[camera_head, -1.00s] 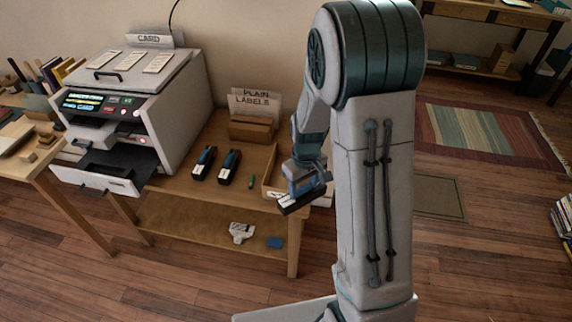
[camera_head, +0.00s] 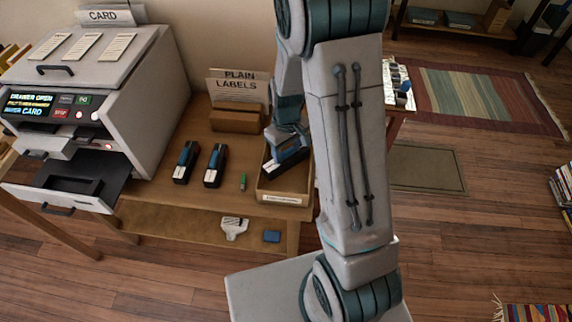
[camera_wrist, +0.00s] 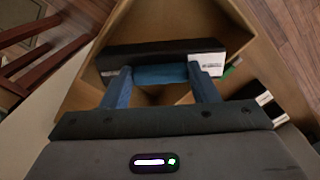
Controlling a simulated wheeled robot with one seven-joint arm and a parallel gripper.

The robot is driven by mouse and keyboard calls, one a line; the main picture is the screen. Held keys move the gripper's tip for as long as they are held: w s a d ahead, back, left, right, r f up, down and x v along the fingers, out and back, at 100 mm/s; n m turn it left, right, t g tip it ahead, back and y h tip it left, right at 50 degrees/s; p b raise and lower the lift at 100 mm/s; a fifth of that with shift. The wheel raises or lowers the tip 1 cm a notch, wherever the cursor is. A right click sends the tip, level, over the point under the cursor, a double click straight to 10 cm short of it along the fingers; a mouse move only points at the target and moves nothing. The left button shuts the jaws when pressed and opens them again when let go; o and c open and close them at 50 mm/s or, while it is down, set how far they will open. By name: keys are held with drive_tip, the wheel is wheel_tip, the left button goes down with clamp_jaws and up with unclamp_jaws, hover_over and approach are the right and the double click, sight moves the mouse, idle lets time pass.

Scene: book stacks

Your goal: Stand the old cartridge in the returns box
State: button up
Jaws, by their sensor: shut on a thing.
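My gripper (camera_head: 288,146) is shut on a black cartridge (camera_head: 289,171) with a white label end and a blue band. The cartridge is tilted, within the opening of the wooden returns box (camera_head: 284,198) at the table's right end. In the wrist view, the cartridge (camera_wrist: 150,54) lies crosswise between the blue fingers (camera_wrist: 161,76), with box walls (camera_wrist: 235,28) around it. I cannot tell whether it touches the box floor. Two similar cartridges, a left one (camera_head: 186,162) and a right one (camera_head: 215,165), lie on the table left of the box.
A grey printer (camera_head: 110,85) stands at left with its drawer (camera_head: 75,185) pulled out. A plain-labels holder (camera_head: 238,118) is behind the box. A small green item (camera_head: 243,182) lies left of the box. A white item (camera_head: 234,228) and blue block (camera_head: 271,236) are on the lower shelf.

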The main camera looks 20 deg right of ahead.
sight(287, 157)
drive_tip(key=shift+f+b, duration=1.4)
drive_tip(key=shift+f, duration=1.2)
drive_tip(key=shift+f, duration=0.1)
drive_tip(key=o, duration=1.6)
drive_tip(key=shift+c, duration=0.2)
